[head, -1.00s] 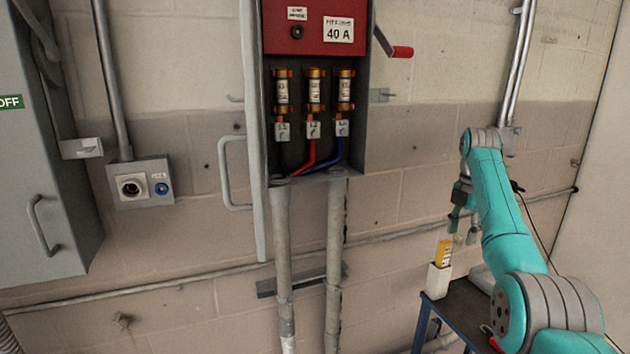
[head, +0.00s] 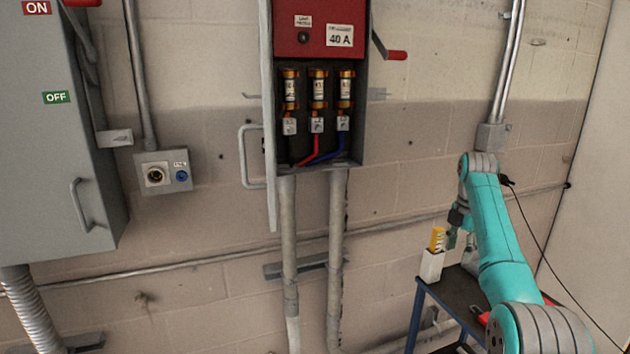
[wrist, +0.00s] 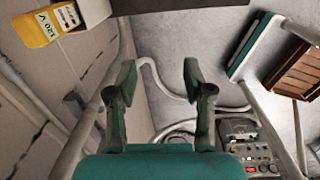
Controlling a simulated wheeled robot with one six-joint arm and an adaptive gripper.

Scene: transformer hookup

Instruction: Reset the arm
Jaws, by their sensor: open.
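My arm is at the right in the head view, bent, with my gripper (head: 457,236) low beside a yellow tester (head: 437,239). The tester stands in a white holder (head: 431,266) at the corner of a dark-topped cart (head: 458,292). In the wrist view my gripper (wrist: 158,80) is open, with nothing between its green fingers. The yellow end of the tester (wrist: 36,29), marked 120 V, shows at upper left there, apart from the fingers.
An open fuse box (head: 364,130) with three fuses and a red handle hangs on the wall. A grey cabinet (head: 60,170) stands at left, with a socket box (head: 163,172) beside it. In the wrist view a brown slatted thing (wrist: 297,74) and a button panel (wrist: 250,146) show.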

